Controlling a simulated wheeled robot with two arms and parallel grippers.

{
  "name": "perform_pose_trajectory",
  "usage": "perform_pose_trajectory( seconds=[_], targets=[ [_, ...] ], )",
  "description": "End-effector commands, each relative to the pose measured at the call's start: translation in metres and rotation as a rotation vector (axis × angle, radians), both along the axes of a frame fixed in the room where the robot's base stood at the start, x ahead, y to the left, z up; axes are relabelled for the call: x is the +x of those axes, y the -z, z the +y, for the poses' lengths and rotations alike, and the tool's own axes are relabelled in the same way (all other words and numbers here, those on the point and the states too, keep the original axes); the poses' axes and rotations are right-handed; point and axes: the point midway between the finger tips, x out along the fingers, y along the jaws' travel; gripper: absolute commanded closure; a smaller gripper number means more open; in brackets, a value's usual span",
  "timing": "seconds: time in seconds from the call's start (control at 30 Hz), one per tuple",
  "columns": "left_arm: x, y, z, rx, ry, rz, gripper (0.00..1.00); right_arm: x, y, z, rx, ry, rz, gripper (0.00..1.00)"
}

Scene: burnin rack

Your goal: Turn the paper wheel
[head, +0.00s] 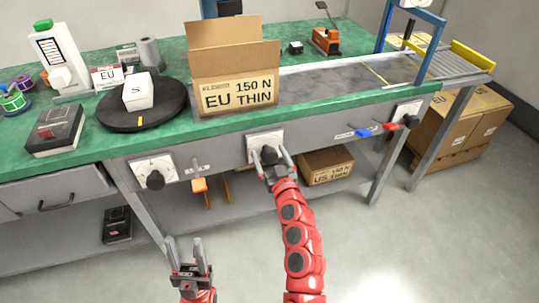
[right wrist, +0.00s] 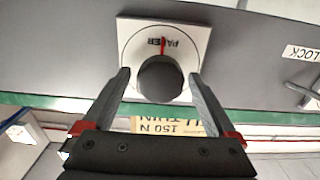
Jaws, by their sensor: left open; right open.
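The paper wheel is a dark round knob (right wrist: 160,80) on a white square plate with a red mark and lettering that reads PAPER upside down in the right wrist view. In the head view it is the middle dial (head: 265,139) on the bench's grey front. My right gripper (head: 268,157) is open in front of it. In the right wrist view its fingers (right wrist: 159,76) stand on either side of the knob; I cannot tell whether they touch it. My left gripper (head: 185,243) is open and empty, low in front of the bench.
Another dial (head: 154,172) sits left on the bench front, and one more (head: 405,113) at the right, near red and blue handles. An open carton (head: 236,80) stands on the green bench top, beside a black turntable (head: 170,105).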

Motion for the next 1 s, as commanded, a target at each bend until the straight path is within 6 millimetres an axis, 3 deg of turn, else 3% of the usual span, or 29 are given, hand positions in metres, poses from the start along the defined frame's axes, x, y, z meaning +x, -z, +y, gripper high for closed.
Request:
perform_pose_trajectory(
  seconds=[0.07,0.5,1.0],
  targets=[
    [0.0,0.0,0.0,0.0,0.0,0.0,0.5,-0.0001,0.0001,0.0,0.0,0.0,0.0,0.15],
    [0.0,0.0,0.0,0.0,0.0,0.0,0.5,-0.0003,0.0003,-0.0001,0.0,0.0,0.0,0.91],
    [0.0,0.0024,0.0,0.0,0.0,0.0,0.5,0.0001,0.0008,-0.0016,0.146,0.002,0.048,0.91]
  ],
)
